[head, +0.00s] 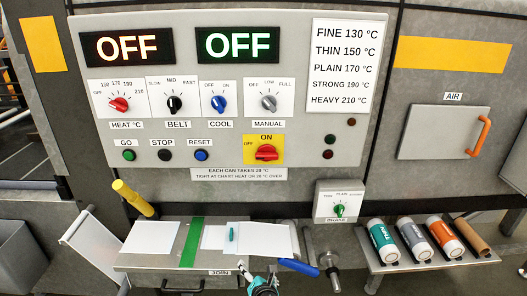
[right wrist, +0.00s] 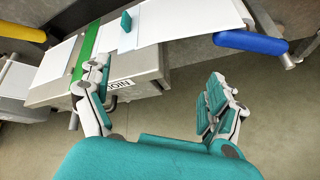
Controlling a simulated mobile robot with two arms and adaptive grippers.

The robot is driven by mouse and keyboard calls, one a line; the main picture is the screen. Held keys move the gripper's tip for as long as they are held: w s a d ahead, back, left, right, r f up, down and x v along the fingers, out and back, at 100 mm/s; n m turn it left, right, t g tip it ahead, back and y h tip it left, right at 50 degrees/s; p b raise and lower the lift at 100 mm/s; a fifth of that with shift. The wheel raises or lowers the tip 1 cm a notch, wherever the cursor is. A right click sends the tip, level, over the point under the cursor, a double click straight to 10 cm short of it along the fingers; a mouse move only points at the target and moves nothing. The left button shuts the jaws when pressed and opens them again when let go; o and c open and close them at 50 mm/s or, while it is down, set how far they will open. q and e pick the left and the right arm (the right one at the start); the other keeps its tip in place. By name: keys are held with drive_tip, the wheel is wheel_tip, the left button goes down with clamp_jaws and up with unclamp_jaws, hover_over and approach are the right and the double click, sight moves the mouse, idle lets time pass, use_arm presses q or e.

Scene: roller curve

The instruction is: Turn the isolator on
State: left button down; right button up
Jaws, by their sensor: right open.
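The isolator is a red rotary knob (head: 266,152) on a yellow plate, on the lower middle of the grey control panel (head: 300,110). "ON" is printed above the knob and a smaller mark is at its left. The knob's grip lies roughly sideways, not toward "ON". Both panel displays (head: 126,45) read OFF. My right gripper (head: 262,284) is at the bottom of the head view, well below the isolator and in front of the bench. In the right wrist view its fingers (right wrist: 157,80) are spread with nothing between them. My left gripper is not in view.
A bench (head: 140,262) with white sheets, a green strip (head: 192,242) and a small teal piece (head: 231,232) stands below the panel. A yellow handle (head: 133,198) and a blue handle (head: 298,267) stick out.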

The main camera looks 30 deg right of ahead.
drive_tip(key=w+d+r+n+t+h, duration=0.1)
drive_tip(key=w+r+n, duration=0.1)
drive_tip(key=r, duration=0.7)
drive_tip(key=w+d+r+n+t+h, duration=0.1)
drive_tip(key=r+n+t+h, duration=0.1)
drive_tip(key=r, duration=0.7)
drive_tip(key=n+t+h+p, duration=0.1)
drive_tip(key=n+h, duration=0.1)
approach(267, 158)
drive_tip(key=p+x, duration=0.2)
drive_tip(key=x, duration=0.8)
drive_tip(key=shift+p, duration=0.4)
drive_tip(key=shift+w+d, duration=0.35)
drive_tip(key=shift+w, duration=0.2)
drive_tip(key=shift+c, duration=0.4)
drive_tip(key=shift+f, duration=0.1)
drive_tip(key=c, duration=1.1)
